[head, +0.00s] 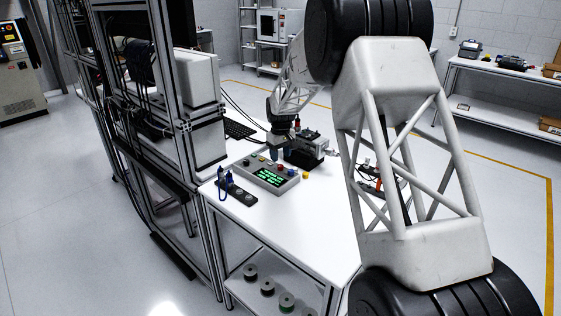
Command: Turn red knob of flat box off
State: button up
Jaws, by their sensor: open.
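The flat box (284,183) is a grey panel lying on the white worktable, with a lit green text display on its front part. Small knobs or buttons stand along its back part; a small red one (281,168) shows near the right, but it is too small to tell which way it is turned. My gripper (280,156) points down above the back edge of the box, close to the row of knobs. It is open, with nothing visible between the fingers. I cannot tell whether it touches a knob.
A framed rack (190,130) stands at the left. The table front (290,220) is clear.

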aim_at(281, 165)
jog(key=shift+r, duration=1.6)
jog(key=shift+s+d+r, duration=0.15)
jog(key=shift+s+r, duration=0.2)
jog(key=s+d+r+m, duration=0.1)
jog(key=s+d+r, duration=0.3)
jog(key=s, duration=0.6)
jog(key=s+d+r+m+t, duration=0.1)
jog(key=s+r, duration=0.6)
jog(key=s, duration=0.2)
jog(key=s+d+r+m, duration=0.25)
jog(key=s+r, duration=0.25)
jog(key=s, duration=0.5)
jog(key=s+d+f+m, duration=0.1)
jog(key=s+d, duration=0.1)
jog(key=s, duration=1.4)
jog(key=s+d+f+m+t, duration=0.1)
jog(key=s+d+f, duration=0.1)
jog(key=s, duration=1.3)
jog(key=shift+s+d+f+t, duration=0.25)
jog(key=shift+s+d+t, duration=0.05)
jog(key=shift+s, duration=0.1)
